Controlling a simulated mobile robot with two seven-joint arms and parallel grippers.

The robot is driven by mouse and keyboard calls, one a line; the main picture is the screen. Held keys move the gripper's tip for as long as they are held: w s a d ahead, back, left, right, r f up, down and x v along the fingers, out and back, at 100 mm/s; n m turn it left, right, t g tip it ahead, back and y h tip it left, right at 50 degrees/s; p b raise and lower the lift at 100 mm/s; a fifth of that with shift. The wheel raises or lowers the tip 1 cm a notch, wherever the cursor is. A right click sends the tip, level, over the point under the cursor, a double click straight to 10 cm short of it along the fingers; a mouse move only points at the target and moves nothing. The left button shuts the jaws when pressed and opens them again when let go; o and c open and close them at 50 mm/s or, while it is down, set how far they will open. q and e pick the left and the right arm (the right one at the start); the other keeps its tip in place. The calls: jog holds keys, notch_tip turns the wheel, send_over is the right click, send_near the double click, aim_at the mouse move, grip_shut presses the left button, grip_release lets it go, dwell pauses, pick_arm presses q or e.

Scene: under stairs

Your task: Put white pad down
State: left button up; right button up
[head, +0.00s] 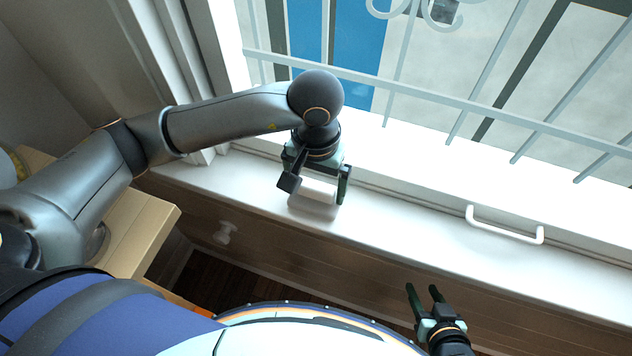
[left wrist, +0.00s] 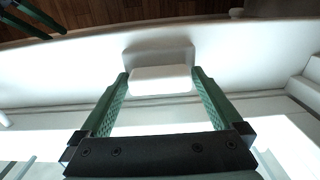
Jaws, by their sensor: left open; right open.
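The white pad (head: 318,190) is a small block at the white window sill (head: 395,232), with a grey shadow beside it. My left gripper (head: 316,188) is above the sill, open, with one finger on each side of the pad. In the left wrist view the pad (left wrist: 160,80) lies between the two green fingertips, with very narrow gaps or light contact at its sides. Whether its underside fully touches the sill is hard to tell. My right gripper (head: 423,294) is open and empty, low in the head view, in front of the sill.
A white handle (head: 504,226) sits on the window frame, right of the pad. White bars (head: 440,97) cross the window behind. A round knob (head: 224,233) projects from the wooden front below the sill. The sill is clear to the right of the pad.

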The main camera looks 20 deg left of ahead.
aim_at(316, 185)
pick_arm(q)
notch_tip(316, 185, up, 12)
jog(key=shift+r, duration=0.15)
dwell(0.3)
dwell(0.4)
